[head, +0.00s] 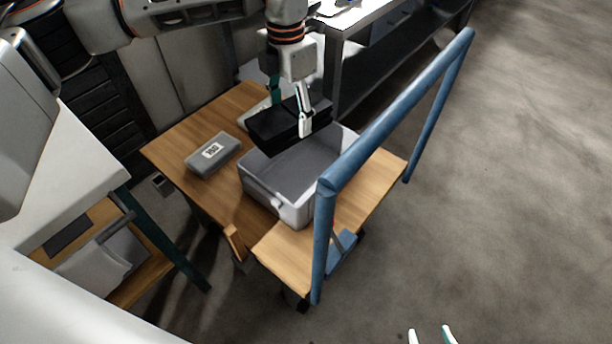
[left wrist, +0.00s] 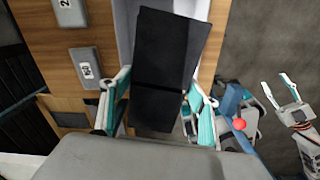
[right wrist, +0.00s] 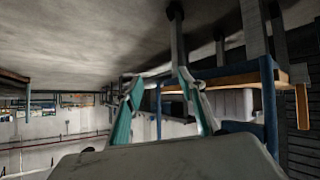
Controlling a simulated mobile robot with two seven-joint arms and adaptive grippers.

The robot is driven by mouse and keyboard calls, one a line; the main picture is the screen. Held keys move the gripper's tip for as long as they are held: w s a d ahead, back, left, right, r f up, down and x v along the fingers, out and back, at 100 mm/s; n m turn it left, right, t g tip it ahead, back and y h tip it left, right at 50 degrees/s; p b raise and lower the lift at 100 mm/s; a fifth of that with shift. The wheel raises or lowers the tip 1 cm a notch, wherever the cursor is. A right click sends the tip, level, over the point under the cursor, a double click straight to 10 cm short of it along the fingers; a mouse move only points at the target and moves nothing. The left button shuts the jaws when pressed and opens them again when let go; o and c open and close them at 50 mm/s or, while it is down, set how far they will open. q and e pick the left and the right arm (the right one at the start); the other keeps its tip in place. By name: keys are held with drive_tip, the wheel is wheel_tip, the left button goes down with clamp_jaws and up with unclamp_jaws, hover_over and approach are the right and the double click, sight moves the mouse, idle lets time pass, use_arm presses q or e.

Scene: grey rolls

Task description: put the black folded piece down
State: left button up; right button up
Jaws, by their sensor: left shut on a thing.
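The black folded piece (head: 270,130) is in my left gripper (head: 290,112), over the far end of the grey open bin (head: 268,190). It hides part of the bin's far rim; I cannot tell whether it touches the bin. In the left wrist view the black piece (left wrist: 165,75) sits between the fingers of my left gripper (left wrist: 160,105), with a band of the bin showing behind it. The bin's visible interior looks empty. My right gripper (head: 431,336) is far off at the bottom edge of the head view. In the right wrist view its fingers (right wrist: 160,85) are apart with nothing between them.
The bin stands on a wooden cart (head: 375,195) with a tall blue handle (head: 395,110) at its right. A grey labelled box (head: 212,153) lies left of the bin. A white-topped table (head: 60,180) is at the left. Open floor (head: 520,180) lies to the right.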

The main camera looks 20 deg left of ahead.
use_arm(q)
drive_tip(key=shift+w+d+f+n, duration=0.1)
drive_tip(key=shift+w+f+n, duration=0.25)
drive_tip(key=shift+f+n, duration=0.55)
drive_tip(key=shift+f+n+b, duration=0.1)
drive_tip(key=shift+n+b, duration=0.2)
drive_tip(key=shift+b, duration=0.05)
drive_tip(key=b, duration=0.2)
hover_over(296, 184)
wheel_tip(296, 184, down, 6)
wheel_tip(296, 184, down, 9)
drive_tip(key=shift+r+b, duration=0.1)
drive_tip(key=shift+b, duration=1.05)
wheel_tip(296, 184, down, 3)
drive_tip(key=shift+s+f+b, duration=0.1)
drive_tip(key=shift+f+b, duration=0.05)
drive_tip(key=shift+b, duration=0.4)
drive_tip(key=shift+f, duration=0.65)
drive_tip(key=shift+r, duration=0.1)
use_arm(e)
drive_tip(key=w+a+r+m+t+y, duration=0.1)
drive_tip(key=w+a+r, duration=0.1)
drive_tip(key=a, duration=0.3)
drive_tip(key=shift+w+a+r+y, duration=0.2)
drive_tip(key=shift+a+r+y, duration=0.1)
drive_tip(key=shift+r, duration=0.4)
